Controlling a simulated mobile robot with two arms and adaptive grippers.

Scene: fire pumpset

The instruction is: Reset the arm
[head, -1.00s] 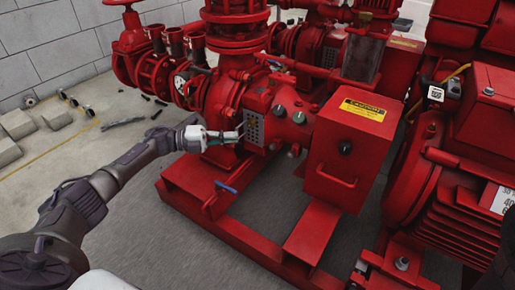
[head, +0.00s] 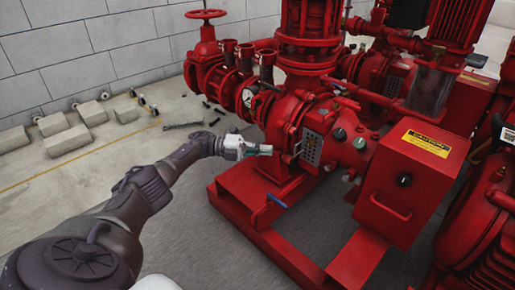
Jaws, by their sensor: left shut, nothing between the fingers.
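My left arm comes in from the lower left, and my left gripper (head: 266,150) is at the middle of the head view. It is shut and holds nothing. It appears in front of the red pump casing (head: 284,127), left of the perforated metal plate (head: 311,147); the picture shows no clear contact. My right gripper is not in view.
A red control box (head: 405,190) with a yellow caution label stands to the right. A blue-handled lever (head: 277,201) sits low on the pump, above the red base frame (head: 275,245). Grey blocks (head: 67,140) lie by the wall.

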